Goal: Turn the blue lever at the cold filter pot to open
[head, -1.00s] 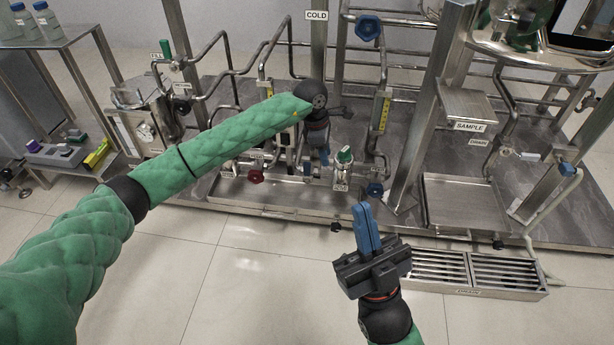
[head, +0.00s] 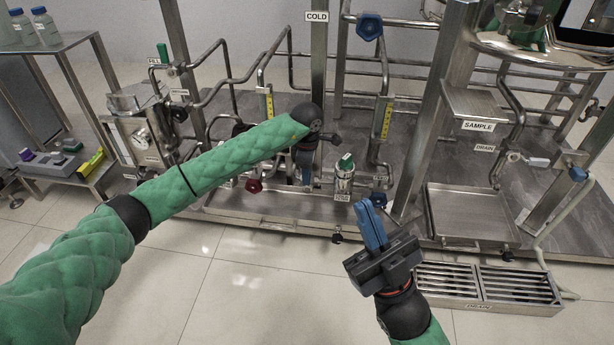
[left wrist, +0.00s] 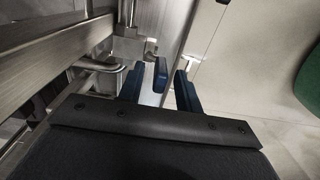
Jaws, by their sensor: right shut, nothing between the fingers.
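A blue lever (left wrist: 160,73) shows in the left wrist view, between and just beyond the spread blue fingers of my left gripper (left wrist: 158,79). I cannot tell whether either finger touches it. In the head view my left gripper (head: 306,166) points down at the pipework below the COLD sign (head: 317,17); my wrist and forearm hide most of it and the lever. A small steel canister with a green top (head: 345,172) stands just right of it. My right gripper (head: 371,227) is shut and empty, in front of the skid.
A red knob (head: 254,186) sits left of my left gripper. A blue handwheel (head: 369,26) is high on the frame. A steel tray (head: 472,216) and drain grating (head: 487,287) lie at right. The front floor is clear.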

